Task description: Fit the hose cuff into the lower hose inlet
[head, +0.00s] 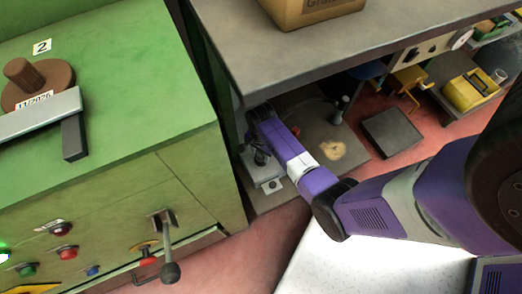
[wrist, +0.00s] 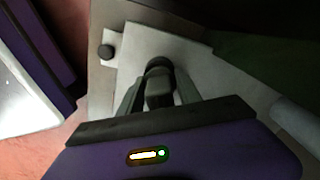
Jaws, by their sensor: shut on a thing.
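My gripper (wrist: 158,88) is shut on a dark grey, rounded piece, which I take to be the hose cuff (wrist: 158,95). The cuff sits between the two grey fingers in the wrist view. A darker round end shows just beyond the fingertips; I cannot tell whether it is part of the cuff or the inlet. In the head view my gripper (head: 261,150) reaches down under the workbench, beside the green machine, and the cuff is too small to make out. I cannot pick out the lower hose inlet for certain in either view.
The green machine (head: 190,175) stands close on the left. The workbench top (head: 330,50) overhangs my arm. A dark flat block (head: 391,133) lies on the red floor.

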